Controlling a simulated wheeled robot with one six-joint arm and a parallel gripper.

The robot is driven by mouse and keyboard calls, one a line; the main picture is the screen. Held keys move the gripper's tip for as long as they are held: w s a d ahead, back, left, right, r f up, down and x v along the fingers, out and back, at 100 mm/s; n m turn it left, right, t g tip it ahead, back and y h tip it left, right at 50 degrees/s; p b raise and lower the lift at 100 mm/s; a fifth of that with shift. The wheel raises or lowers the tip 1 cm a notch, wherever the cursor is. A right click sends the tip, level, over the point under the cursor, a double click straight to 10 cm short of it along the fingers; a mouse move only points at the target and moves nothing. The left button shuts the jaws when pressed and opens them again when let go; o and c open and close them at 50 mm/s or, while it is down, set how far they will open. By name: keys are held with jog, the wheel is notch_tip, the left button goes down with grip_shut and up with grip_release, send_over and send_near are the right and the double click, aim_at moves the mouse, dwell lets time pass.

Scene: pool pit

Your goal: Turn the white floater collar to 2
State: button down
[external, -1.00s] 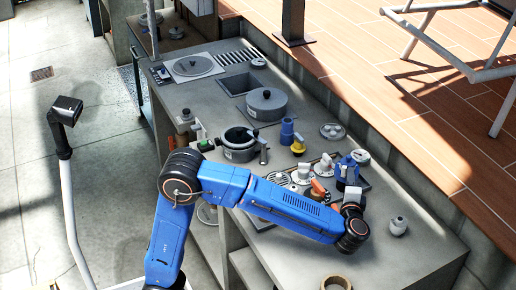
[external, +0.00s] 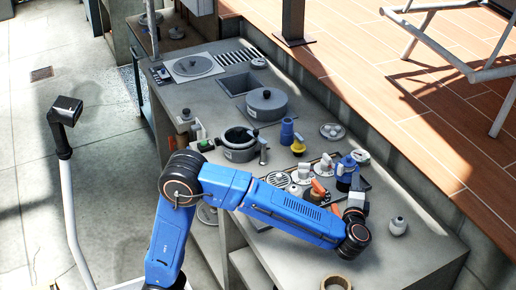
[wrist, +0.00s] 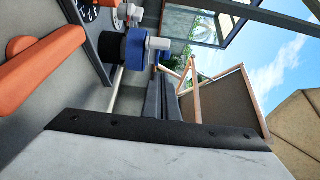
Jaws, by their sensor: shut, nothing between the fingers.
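Several white fittings stand on the counter, and I cannot tell for certain which is the white floater. In the external view one white knobbed piece (external: 327,163) stands near the middle right, with another white piece (external: 304,171) beside it. No collar number is readable. A blue piece (external: 346,171) stands to their right; in the wrist view a blue body with a pale cylinder (wrist: 158,43) shows at top centre. My gripper (external: 355,188) is just in front of the blue piece, fingertips partly hidden. In the wrist view its dark fingers (wrist: 163,92) are together, with nothing held.
Orange handles (wrist: 40,58) fill the left of the wrist view, near my gripper. A yellow piece (external: 298,145), a blue cup (external: 287,131) and pots (external: 266,104) stand farther back.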

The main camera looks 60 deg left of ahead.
jog(key=s+d, duration=0.4)
jog(key=s, duration=0.1)
jog(key=s+d, duration=0.2)
jog(key=shift+s+r, duration=0.1)
jog(key=shift+s, duration=0.25)
notch_tip(320, 180, up, 15)
jog(key=a+f+n+g+h, duration=0.3)
jog(key=a+f+g+h, duration=0.15)
jog(key=a, duration=0.55)
jog(key=a+f+n+g+h, duration=0.3)
jog(key=a+f+h, duration=0.2)
jog(key=a, duration=0.5)
jog(key=s+a+r+n+t+h, duration=0.25)
jog(key=r+n+t+h, duration=0.2)
jog(key=r+h, duration=0.5)
jog(key=w+d+f, duration=0.3)
jog(key=f, duration=0.3)
jog(key=w+d+f+g+y, duration=0.1)
jog(key=w+d+f, duration=0.1)
jog(key=w+f, duration=0.2)
jog(key=shift+w+d+f, duration=0.15)
jog(key=shift+d+f, duration=0.25)
jog(key=shift+f, duration=1)
